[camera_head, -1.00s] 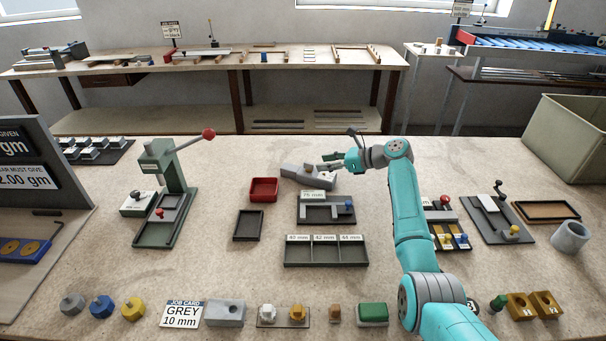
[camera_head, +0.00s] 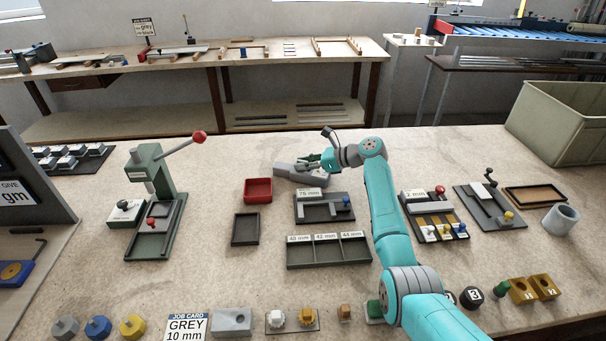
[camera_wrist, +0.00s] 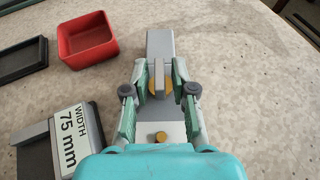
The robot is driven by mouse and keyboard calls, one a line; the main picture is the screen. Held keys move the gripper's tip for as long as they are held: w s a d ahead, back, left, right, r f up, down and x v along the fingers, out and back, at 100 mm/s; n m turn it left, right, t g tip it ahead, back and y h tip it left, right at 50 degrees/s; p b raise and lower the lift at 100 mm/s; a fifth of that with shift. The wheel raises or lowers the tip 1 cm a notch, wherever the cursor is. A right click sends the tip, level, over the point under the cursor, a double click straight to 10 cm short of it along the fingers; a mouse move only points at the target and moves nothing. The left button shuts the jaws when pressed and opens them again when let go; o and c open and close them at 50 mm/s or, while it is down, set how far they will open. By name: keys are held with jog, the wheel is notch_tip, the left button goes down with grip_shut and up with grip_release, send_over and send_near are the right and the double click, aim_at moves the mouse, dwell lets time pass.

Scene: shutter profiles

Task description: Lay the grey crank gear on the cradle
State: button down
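A long grey block (camera_head: 297,171), apparently the cradle, lies beyond the 75 mm gauge; it runs up the middle of the wrist view (camera_wrist: 160,45). My gripper (camera_head: 308,162) is low over this block, pointing left. In the wrist view, my fingertips (camera_wrist: 160,80) straddle a narrow grey strip with tan curved parts on both sides. Whether they grip it is unclear. A grey knobbed piece (camera_head: 65,327), possibly the grey crank gear, stands at the front left beside a blue piece (camera_head: 97,327) and a yellow one (camera_head: 132,326).
The red tray (camera_head: 258,190) is left of the block, and the 75 mm gauge (camera_head: 324,208) is close in front. A dark tray (camera_head: 245,229) and a three-part tray (camera_head: 328,253) lie nearer. A green press (camera_head: 155,205) stands left. Bench beyond the block is clear.

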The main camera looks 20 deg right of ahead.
jog(key=shift+r, duration=0.15)
notch_tip(320, 180, up, 10)
jog(key=shift+f, duration=0.1)
dwell(0.6)
